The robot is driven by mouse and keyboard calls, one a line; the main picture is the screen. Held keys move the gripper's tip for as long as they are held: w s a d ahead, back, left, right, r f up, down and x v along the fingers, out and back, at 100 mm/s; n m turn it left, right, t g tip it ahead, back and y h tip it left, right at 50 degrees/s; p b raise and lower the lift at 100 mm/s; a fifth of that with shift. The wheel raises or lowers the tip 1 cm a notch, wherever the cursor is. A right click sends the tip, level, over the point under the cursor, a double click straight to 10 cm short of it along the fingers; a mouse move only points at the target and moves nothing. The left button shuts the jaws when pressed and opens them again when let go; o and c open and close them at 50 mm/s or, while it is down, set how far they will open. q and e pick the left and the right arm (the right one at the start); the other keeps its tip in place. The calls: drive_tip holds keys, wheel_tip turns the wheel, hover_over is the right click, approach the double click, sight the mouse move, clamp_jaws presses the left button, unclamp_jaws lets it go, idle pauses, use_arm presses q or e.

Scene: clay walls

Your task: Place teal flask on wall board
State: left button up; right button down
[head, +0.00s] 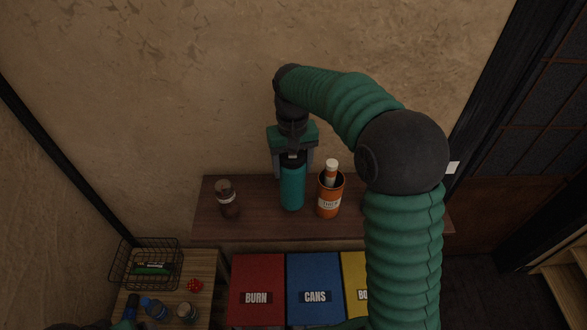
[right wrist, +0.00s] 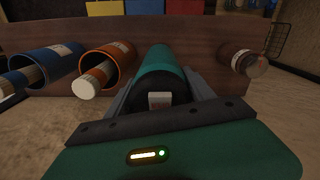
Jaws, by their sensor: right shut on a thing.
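The teal flask (head: 292,188) is upright with a dark cap, over the middle of the brown wall board (head: 255,222). My right gripper (head: 292,168) is shut on the flask near its top, from above. In the right wrist view the teal flask (right wrist: 161,68) runs away from the camera between my fingers (right wrist: 160,97), towards the wall board (right wrist: 205,40). Its base looks at or very near the board's surface; I cannot tell whether it touches. My left gripper is not seen.
An orange cup (head: 329,204) holding a white-capped bottle (head: 331,170) stands close right of the flask. A brown jar (head: 226,200) stands left on the board. Red (head: 257,285), blue (head: 314,285) and yellow bins are below. A wire basket (head: 146,262) is at lower left.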

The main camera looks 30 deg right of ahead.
drive_tip(key=shift+s+a+f+p, duration=0.15)
drive_tip(key=shift+f+p, duration=0.15)
drive_tip(key=shift+f, duration=0.35)
drive_tip(key=shift+s+a+f+p, duration=0.1)
drive_tip(key=shift+f+p, duration=0.15)
drive_tip(key=shift+f, duration=0.55)
drive_tip(key=shift+d+f, duration=0.15)
drive_tip(key=shift+f, duration=0.05)
drive_tip(key=shift+c, duration=1.8)
unclamp_jaws()
drive_tip(key=shift+d, duration=0.1)
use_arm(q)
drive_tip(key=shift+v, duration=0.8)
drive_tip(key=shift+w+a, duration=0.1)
